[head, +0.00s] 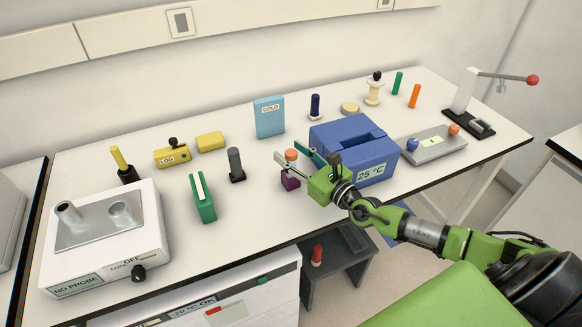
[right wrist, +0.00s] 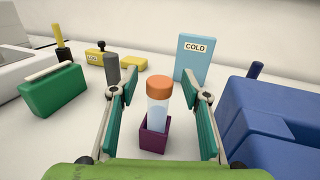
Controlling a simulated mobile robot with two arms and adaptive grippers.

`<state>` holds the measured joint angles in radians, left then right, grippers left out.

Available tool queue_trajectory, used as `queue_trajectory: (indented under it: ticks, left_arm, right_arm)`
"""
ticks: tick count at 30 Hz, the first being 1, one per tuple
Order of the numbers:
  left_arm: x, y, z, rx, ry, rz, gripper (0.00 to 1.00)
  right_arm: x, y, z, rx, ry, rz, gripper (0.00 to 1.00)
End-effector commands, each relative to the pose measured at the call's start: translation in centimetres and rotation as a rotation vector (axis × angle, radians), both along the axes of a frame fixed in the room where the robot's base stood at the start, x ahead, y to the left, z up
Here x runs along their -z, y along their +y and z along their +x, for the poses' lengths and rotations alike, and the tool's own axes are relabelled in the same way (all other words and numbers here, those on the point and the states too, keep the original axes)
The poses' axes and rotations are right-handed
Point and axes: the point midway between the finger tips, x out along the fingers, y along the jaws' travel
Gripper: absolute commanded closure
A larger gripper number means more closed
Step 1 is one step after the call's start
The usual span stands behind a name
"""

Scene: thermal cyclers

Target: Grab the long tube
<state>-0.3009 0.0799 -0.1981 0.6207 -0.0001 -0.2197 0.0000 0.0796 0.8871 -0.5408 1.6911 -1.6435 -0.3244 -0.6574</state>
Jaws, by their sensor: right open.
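The long tube has an orange cap and a clear body and stands upright in a small purple holder. In the right wrist view the tube (right wrist: 158,100) is centred between the fingers, with the purple holder (right wrist: 153,136) below it. In the head view the orange cap (head: 291,155) and the holder (head: 290,181) show at the table's front middle. My right gripper (head: 294,156) is open, its green-padded fingers on either side of the tube; it also shows in the right wrist view (right wrist: 160,98). No contact with the tube shows. My left gripper is not in view.
A blue 25 °C box (head: 352,150) stands close on the right. A dark grey cylinder (head: 236,164) and a green block (head: 202,198) stand to the left. A blue COLD box (head: 269,117) is behind. The white table (head: 260,215) is bare in front.

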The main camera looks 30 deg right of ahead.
Motion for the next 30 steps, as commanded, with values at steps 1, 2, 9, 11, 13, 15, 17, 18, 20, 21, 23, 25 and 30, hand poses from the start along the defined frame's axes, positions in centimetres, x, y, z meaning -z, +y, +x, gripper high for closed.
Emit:
queue_trajectory:
  ticks: [1, 2, 9, 11, 13, 15, 17, 18, 20, 21, 23, 25, 30]
  left_arm:
    - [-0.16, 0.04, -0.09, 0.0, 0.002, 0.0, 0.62]
    - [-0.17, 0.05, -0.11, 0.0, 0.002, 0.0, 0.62]
    - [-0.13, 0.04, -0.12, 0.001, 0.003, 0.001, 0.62]
    - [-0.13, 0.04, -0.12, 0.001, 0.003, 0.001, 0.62]
    - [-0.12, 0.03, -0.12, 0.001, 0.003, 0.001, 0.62]
    - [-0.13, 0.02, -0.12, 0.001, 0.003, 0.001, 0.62]
    - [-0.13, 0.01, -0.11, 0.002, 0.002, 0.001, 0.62]
    - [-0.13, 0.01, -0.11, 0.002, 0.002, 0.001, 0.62]
    - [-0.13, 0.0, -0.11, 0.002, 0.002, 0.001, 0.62]
    - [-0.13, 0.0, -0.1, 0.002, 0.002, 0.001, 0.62]
    - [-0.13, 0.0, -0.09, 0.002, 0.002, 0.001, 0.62]
    - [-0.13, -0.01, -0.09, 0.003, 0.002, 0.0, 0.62]
    - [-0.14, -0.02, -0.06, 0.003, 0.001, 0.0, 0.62]
  right_arm:
    - [-0.13, 0.09, 0.39, 0.0, -0.001, 0.001, 0.57]
    - [-0.09, 0.12, 0.53, 0.0, -0.001, 0.0, 0.57]
    - [0.08, 0.19, 0.66, -0.001, 0.001, -0.001, 0.57]
    - [0.07, 0.18, 0.67, -0.001, 0.001, -0.001, 0.65]
    - [0.06, 0.18, 0.66, 0.0, 0.001, -0.001, 0.83]
    - [0.05, 0.17, 0.66, 0.0, 0.001, -0.001, 1.0]
    - [0.05, 0.17, 0.65, 0.0, 0.001, -0.001, 1.0]
    - [0.05, 0.17, 0.65, 0.0, 0.001, -0.001, 1.0]
    - [0.05, 0.17, 0.65, 0.0, 0.001, -0.001, 1.0]
    - [0.05, 0.17, 0.65, 0.0, 0.001, -0.001, 1.0]
    - [0.05, 0.17, 0.65, 0.0, 0.001, -0.001, 1.0]
    - [0.05, 0.17, 0.64, 0.0, 0.001, -0.001, 1.0]
    - [0.02, 0.16, 0.65, 0.0, 0.0, -0.001, 1.0]
